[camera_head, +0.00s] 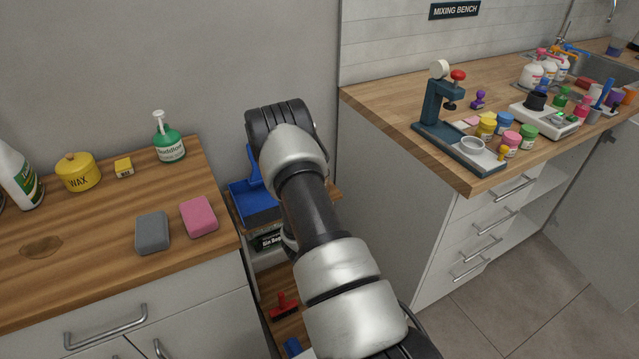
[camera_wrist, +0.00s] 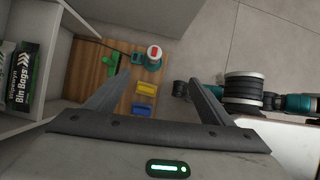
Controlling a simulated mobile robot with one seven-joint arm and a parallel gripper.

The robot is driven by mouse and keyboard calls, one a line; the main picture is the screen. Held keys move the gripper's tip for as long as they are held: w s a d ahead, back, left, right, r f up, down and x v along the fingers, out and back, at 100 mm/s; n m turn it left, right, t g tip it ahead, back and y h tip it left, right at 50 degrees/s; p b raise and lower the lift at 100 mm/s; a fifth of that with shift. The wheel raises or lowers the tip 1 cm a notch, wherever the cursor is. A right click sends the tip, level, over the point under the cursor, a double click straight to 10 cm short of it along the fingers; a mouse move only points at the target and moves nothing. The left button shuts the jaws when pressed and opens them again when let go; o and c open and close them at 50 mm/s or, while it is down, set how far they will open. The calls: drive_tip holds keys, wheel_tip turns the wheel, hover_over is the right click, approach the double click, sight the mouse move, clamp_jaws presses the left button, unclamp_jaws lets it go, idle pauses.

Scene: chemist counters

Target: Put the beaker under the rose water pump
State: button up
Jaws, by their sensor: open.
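I cannot make out a clear beaker in either view. White pump bottles (camera_head: 532,73), one with a pink top, stand toward the back of the mixing bench on the right; their labels are too small to read. A green pump bottle (camera_head: 169,143) with a white nozzle stands on the left counter. My gripper (camera_wrist: 157,78) is open and empty in the wrist view, pointing down over a low wooden shelf well away from the bench. In the head view my own arm hides the fingers.
A grey sponge (camera_head: 152,232) and a pink sponge (camera_head: 199,217) lie on the left counter. Bin bags (camera_wrist: 22,78) stand beside my gripper, in the gap between counters.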

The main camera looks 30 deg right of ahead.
drive_tip(key=w+d+r+n+t+h, duration=0.1)
drive_tip(key=w+r+n+t+h, duration=0.6)
drive_tip(key=w+r, duration=1.25)
drive_tip(key=w+d+f+b, duration=0.1)
drive_tip(key=w+d, duration=0.2)
drive_tip(key=d, duration=0.1)
drive_tip(key=w+d+f+t+y+b, duration=0.1)
drive_tip(key=w+d+f, duration=0.1)
drive_tip(key=w+d, duration=0.1)
drive_tip(key=w+d+f+n+t+b, duration=0.1)
drive_tip(key=w+d+f, duration=0.1)
drive_tip(key=w+d, duration=0.2)
drive_tip(key=shift+d+f+y, duration=0.1)
drive_tip(key=shift+d+y, duration=0.2)
drive_tip(key=shift+d, duration=0.1)
drive_tip(key=shift+w+d, duration=0.15)
drive_tip(key=c, duration=1.3)
